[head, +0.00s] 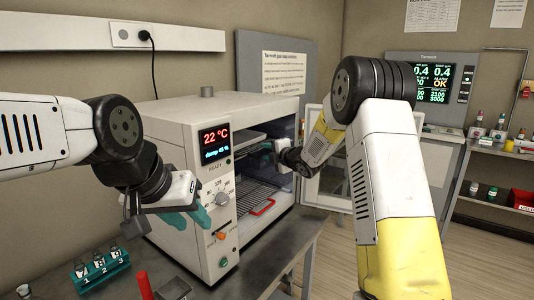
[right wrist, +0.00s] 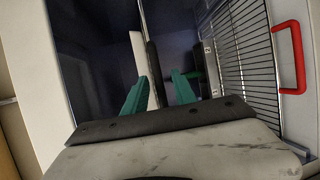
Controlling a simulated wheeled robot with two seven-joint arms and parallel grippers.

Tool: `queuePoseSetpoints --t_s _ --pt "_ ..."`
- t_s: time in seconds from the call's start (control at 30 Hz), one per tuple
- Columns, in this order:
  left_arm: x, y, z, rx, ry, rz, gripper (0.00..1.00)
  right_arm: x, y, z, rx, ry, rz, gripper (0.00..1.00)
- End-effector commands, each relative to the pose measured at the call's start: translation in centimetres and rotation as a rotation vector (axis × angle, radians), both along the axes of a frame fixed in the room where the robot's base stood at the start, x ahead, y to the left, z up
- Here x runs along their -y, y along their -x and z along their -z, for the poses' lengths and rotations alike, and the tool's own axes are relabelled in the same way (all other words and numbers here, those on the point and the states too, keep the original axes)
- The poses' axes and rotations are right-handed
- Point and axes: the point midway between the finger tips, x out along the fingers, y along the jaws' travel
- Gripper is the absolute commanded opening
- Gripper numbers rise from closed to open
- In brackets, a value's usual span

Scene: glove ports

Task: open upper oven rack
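The oven (head: 185,150) is white with a red "22 °C" display, and its front is open. Inside, a grey upper rack (head: 240,142) sits above a lower wire rack with a red handle (head: 262,207). In the right wrist view the wire rack (right wrist: 240,50) and red handle (right wrist: 292,57) are at the right. My right gripper (head: 268,148) is at the opening, level with the upper rack. Its teal fingers (right wrist: 162,92) are apart, with a dark bar (right wrist: 153,75) between them; contact is unclear. My left gripper (head: 190,212) hangs empty by the control panel, teal fingers apart.
The oven door (head: 330,185) stands swung open to the right, behind my right arm. A teal numbered vial rack (head: 100,270) and a red-handled tool (head: 145,285) are on the bench in front. Shelves with bottles (head: 498,135) stand at the far right.

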Motion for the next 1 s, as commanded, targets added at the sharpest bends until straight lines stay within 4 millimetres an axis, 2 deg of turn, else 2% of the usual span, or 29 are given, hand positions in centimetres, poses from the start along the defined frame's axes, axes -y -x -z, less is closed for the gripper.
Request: queuePoseSetpoints --t_s 0.13,0.3,1.0 --pt "0.00 0.00 0.00 0.000 0.000 0.000 0.36 0.01 0.02 -0.01 0.000 0.000 0.000 0.32" --pt "0.00 0.00 0.00 0.000 0.000 0.000 0.36 0.02 0.03 -0.02 0.000 0.000 0.000 0.00" --pt "0.00 0.00 0.00 0.000 0.000 0.000 0.36 0.05 0.04 -0.02 0.000 -0.001 0.001 0.00"
